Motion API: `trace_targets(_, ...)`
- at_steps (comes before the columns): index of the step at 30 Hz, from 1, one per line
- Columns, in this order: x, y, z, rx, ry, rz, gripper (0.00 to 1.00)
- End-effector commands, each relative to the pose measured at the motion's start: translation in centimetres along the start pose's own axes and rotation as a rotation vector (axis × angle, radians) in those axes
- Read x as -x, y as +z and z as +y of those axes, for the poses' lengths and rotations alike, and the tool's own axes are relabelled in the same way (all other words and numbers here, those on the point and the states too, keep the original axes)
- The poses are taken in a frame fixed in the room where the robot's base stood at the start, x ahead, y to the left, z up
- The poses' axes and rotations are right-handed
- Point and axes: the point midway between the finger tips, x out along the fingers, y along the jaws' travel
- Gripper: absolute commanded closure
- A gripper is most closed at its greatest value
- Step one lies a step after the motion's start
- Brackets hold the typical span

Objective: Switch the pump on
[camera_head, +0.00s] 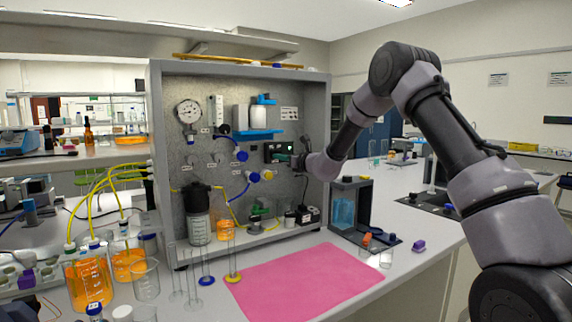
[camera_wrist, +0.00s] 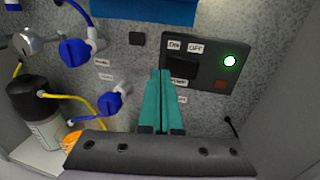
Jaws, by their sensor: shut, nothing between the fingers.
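A dark control box (camera_head: 278,152) is mounted on the right part of the grey rig panel. In the wrist view the control box (camera_wrist: 206,45) carries pale labels, one reading OFF, a brightly lit green lamp (camera_wrist: 230,61) and a dull red part (camera_wrist: 221,85) below the lamp. My gripper (camera_wrist: 160,73) has two teal fingers pressed together, with nothing between them. The fingertips are at the box's left part and cover some of it. Whether they touch it, and how the switch is set, I cannot tell. In the head view my gripper (camera_head: 292,159) is at the box's right side.
Blue valve handles (camera_wrist: 73,51) and a lower blue valve (camera_wrist: 109,104) are left of the fingers. A dark-capped filter vessel (camera_head: 199,212) stands at the rig's lower left. A pink mat (camera_head: 305,280) lies clear in front. A dark stand (camera_head: 350,205) is on the right.

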Motion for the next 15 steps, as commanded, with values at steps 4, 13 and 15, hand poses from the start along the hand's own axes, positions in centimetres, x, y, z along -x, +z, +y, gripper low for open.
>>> trace_targets(4,1.6,-0.1,0.1,0.0,0.001,0.003,1.0)
trace_targets(13,5.8,0.0,1.8,0.0,0.0,0.003,1.0)
trace_targets(15,6.9,-0.1,2.2,-0.001,0.0,0.003,1.0)
